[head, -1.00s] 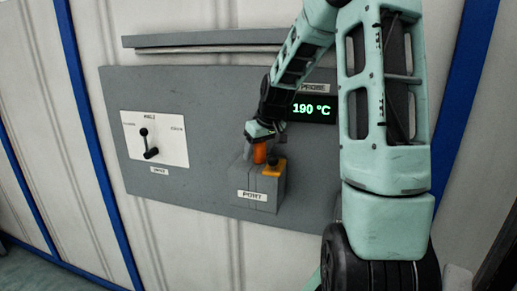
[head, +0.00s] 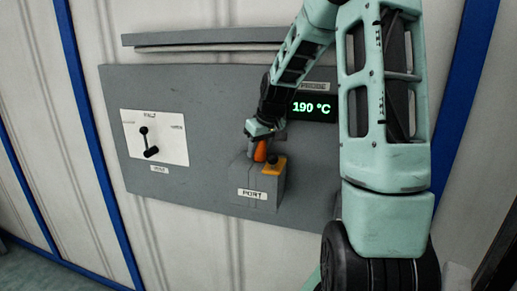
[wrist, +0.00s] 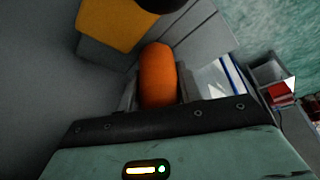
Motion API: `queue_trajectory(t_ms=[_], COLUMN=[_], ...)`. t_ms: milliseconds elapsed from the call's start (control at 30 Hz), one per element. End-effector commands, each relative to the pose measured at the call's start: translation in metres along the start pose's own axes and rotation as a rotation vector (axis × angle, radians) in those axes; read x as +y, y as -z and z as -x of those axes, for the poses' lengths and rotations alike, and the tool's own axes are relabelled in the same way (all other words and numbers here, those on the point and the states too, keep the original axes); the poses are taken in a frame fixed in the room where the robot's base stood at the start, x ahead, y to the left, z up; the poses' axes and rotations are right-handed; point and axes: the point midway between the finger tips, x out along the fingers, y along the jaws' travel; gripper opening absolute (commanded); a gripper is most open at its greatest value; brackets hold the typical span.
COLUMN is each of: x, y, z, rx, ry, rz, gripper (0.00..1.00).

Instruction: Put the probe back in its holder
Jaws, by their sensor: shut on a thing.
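My gripper (head: 259,144) is shut on the orange handle of the probe (head: 261,151), at the top of the grey block labelled PORT (head: 241,179). In the wrist view the orange handle (wrist: 158,73) stands between my fingers (wrist: 157,91). The lower part of the probe is hidden, so I cannot tell how far it sits in the block. A yellow-orange tab (head: 274,166) is on the block's top, beside the probe. I cannot make out a separate holder; my arm covers the panel's right part.
A grey wall panel (head: 205,100) carries a green 190 °C display (head: 311,107) and, at left, a white plate with a black lever (head: 148,143). A grey ledge (head: 200,38) runs above. In the wrist view a red item (wrist: 281,95) lies at far right.

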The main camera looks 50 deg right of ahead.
Motion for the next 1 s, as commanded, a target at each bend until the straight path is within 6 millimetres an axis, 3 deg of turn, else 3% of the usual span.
queue_trajectory(t_ms=[1000], x=[0.0], y=[0.019], z=[0.045], rx=[0.001], ry=[-0.001], rz=[0.0], gripper=[0.09])
